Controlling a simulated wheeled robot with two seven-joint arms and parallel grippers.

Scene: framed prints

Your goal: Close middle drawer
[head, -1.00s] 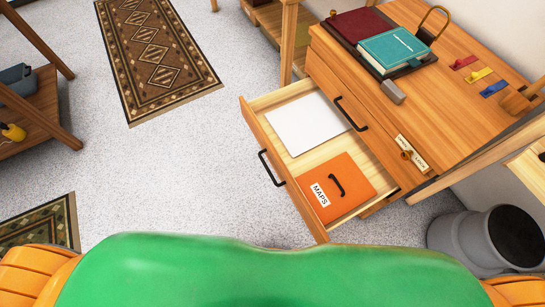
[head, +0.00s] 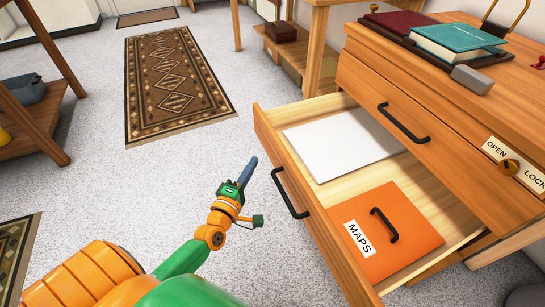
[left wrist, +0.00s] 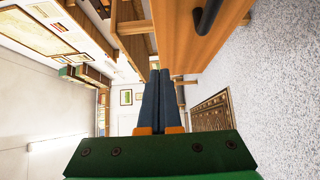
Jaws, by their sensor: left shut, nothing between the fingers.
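The middle drawer (head: 285,170) of the wooden cabinet stands pulled out, with a black bar handle (head: 289,193) on its front. Inside it lie white paper (head: 340,145) and an orange folder (head: 400,235) labelled MAPS. My left gripper (head: 250,170) is shut and empty, in front of the drawer front and left of the handle in the head view. In the left wrist view, its blue fingers (left wrist: 162,100) are together, with the drawer front (left wrist: 185,35) and handle (left wrist: 208,14) above to the right. I cannot tell whether the fingertips touch the drawer. My right gripper is not in view.
The drawer above (head: 430,140) is closed, with an OPEN/LOCK plate (head: 515,165) to its right. Books lie on a tray (head: 425,45) on the cabinet top. A patterned rug (head: 175,85) and open carpet lie to the left. A wooden shelf unit (head: 30,120) stands at far left.

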